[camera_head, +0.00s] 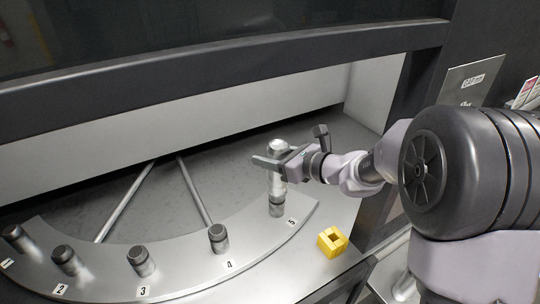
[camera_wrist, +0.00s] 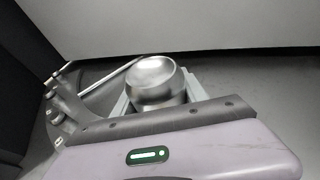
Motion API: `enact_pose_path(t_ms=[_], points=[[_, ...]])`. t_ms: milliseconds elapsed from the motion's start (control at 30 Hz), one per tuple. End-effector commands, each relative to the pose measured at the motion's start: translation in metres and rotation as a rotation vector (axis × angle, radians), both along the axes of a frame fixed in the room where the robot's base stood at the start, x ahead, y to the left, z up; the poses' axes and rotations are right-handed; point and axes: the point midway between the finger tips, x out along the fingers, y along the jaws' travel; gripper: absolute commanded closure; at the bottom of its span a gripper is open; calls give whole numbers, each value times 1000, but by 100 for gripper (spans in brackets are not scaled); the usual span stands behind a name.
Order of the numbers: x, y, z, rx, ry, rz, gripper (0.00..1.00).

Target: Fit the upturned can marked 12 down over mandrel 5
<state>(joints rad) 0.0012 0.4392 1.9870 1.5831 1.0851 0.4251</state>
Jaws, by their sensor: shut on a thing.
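The silver can (camera_head: 277,147) is upturned and roughly upright, its rounded base on top. My gripper (camera_head: 276,163) is shut around its upper part. In the wrist view the can's base (camera_wrist: 155,78) shows between the fingers. Mandrel 5 (camera_head: 277,210), a short metal post with a dark upper band, stands at the right end of the curved plate, beside its label 5 (camera_head: 292,222). The can is lined up above it in the head view. Its lower rim is at or near the mandrel's top; whether it overlaps the top I cannot tell. The mark 12 is not visible.
The curved plate (camera_head: 188,278) carries bare mandrels 4 (camera_head: 218,238), 3 (camera_head: 141,261), 2 (camera_head: 66,260) and 1 (camera_head: 17,238). A yellow block with a square recess (camera_head: 332,242) sits on the ledge right of mandrel 5. A dark frame and pale panel (camera_head: 200,130) rise behind.

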Motion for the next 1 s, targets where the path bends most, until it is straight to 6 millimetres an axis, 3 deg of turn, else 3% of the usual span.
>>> enact_pose_path(t_ms=[1000], points=[[0,0,-17,0,0,0,86]])
